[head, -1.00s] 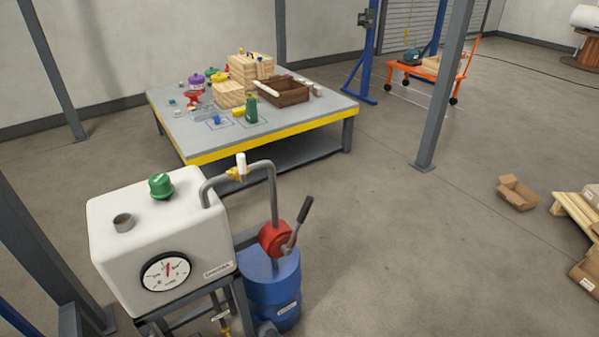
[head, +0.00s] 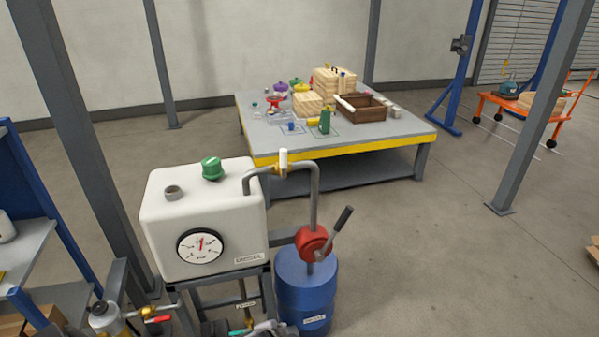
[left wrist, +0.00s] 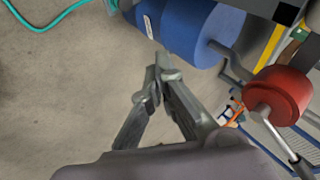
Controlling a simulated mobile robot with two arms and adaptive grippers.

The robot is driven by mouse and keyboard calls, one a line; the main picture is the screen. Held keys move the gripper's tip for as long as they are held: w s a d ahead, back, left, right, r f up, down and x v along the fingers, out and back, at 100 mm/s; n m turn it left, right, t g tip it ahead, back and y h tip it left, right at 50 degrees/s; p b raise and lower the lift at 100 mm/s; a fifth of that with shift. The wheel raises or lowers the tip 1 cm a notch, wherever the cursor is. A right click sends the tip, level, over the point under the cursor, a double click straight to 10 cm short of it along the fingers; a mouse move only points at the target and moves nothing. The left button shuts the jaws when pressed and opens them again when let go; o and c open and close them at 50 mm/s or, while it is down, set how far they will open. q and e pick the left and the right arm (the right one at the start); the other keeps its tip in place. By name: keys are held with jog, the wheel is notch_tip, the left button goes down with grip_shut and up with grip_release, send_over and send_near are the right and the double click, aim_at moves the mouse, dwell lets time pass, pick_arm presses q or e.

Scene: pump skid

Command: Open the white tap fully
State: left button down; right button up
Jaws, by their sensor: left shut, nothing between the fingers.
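The white tap (head: 283,161) has a white lever standing upright on a brass body. It sits on the grey pipe (head: 315,195) that runs from the white tank (head: 205,225) to the red hand pump (head: 313,243). In the left wrist view my left gripper (left wrist: 160,78) is shut and empty, its fingers meeting in front of the blue drum (left wrist: 190,30). The red pump also shows there on the right (left wrist: 280,95). The white tap cannot be made out in that view. My right gripper is not in view.
The blue drum (head: 305,295) stands below the pump. The tank carries a green cap (head: 212,168) and a gauge (head: 200,246). A red-handled valve (head: 157,319) is at lower left. A loaded workbench (head: 390,145) stands behind.

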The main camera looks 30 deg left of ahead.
aim_at(283, 162)
pick_arm(q)
jog(key=w+a+r+m+t+y+b, duration=0.15)
jog(key=w+r, duration=0.25)
jog(key=r, duration=0.4)
jog(key=w+r+m+t, duration=0.1)
jog(key=w+r+t, duration=0.1)
jog(key=w+r, duration=0.4)
jog(key=w+a+r+m+t+b, duration=0.1)
jog(key=w+r, duration=0.2)
jog(key=r, duration=0.6)
notch_tip(283, 162, up, 23)
jog(key=d+m+t+y+b, duration=0.1)
jog(key=d+m+t+b, duration=0.1)
jog(key=t, duration=0.3)
jog(key=shift+s+d+f+y, duration=0.2)
jog(key=shift+s+d+y, duration=0.15)
jog(key=shift+s, duration=0.1)
jog(key=shift+m, duration=0.25)
jog(key=p+x, duration=0.2)
jog(key=x, duration=0.8)
jog(key=s+a, duration=0.2)
jog(key=a, duration=0.1)
jog(key=shift+s+a+p, duration=0.1)
jog(key=shift+s+p, duration=0.15)
jog(key=shift+p, duration=0.1)
